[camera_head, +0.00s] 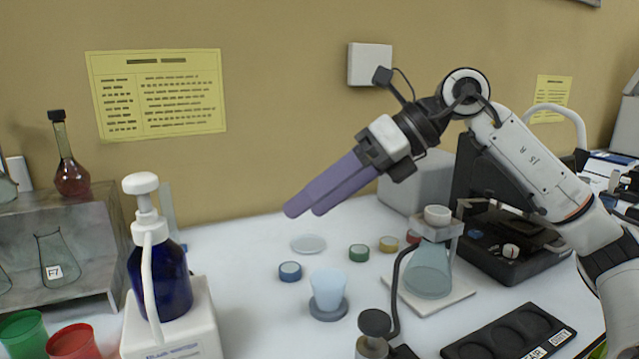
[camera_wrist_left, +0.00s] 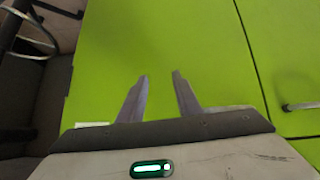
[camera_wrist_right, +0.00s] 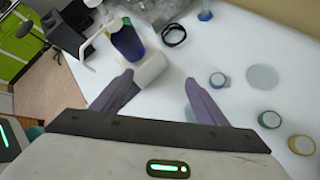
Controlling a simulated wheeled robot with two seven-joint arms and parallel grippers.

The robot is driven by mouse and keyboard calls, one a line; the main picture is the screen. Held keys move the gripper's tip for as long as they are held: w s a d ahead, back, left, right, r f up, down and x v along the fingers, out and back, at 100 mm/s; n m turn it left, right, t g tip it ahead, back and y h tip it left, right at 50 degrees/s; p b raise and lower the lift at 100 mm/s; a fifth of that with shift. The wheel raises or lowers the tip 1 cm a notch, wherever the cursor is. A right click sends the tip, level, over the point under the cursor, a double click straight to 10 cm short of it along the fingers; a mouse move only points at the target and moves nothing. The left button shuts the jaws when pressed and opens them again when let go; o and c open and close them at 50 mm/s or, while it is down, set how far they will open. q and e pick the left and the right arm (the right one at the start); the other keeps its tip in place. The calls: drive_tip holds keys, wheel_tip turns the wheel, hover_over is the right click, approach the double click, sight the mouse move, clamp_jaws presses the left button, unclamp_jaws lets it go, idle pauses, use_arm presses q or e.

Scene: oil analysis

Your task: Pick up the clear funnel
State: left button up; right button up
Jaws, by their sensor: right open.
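A pale blue, see-through tapered cup (camera_head: 328,287), which looks like the clear funnel, stands upright on a grey round base (camera_head: 329,310) on the white table in the head view. In the right wrist view the fingers (camera_wrist_right: 158,76) are spread apart over the table. My left gripper (camera_wrist_left: 161,74) is open and empty in front of a green cabinet surface (camera_wrist_left: 190,40), out of the head view.
A blue pump bottle (camera_head: 160,275) stands left of the cup. A conical flask with a white top (camera_head: 428,270) stands right. Coloured ring caps, including a blue one (camera_head: 290,271), and a clear disc (camera_head: 308,243) lie behind. A black tray (camera_head: 505,335) lies at front right.

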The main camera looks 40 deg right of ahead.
sight(328, 286)
drive_tip(key=d+f+g+h, duration=0.1)
drive_tip(key=f+h, duration=0.1)
drive_tip(key=f, duration=0.2)
drive_tip(key=d+f+m+h, duration=0.1)
drive_tip(key=d+f+h, duration=0.1)
drive_tip(key=f, duration=0.3)
drive_tip(key=d+f+m+g+h, duration=0.1)
drive_tip(key=f+h, duration=0.2)
drive_tip(key=f, duration=0.2)
drive_tip(key=shift+d+g+b, duration=0.25)
drive_tip(key=shift+g+b, duration=0.05)
drive_tip(key=shift+b, duration=0.05)
drive_tip(key=shift+x, duration=2.6)
drive_tip(key=shift+w+r, duration=0.1)
drive_tip(key=shift+w, duration=0.1)
drive_tip(key=c, duration=1.1)
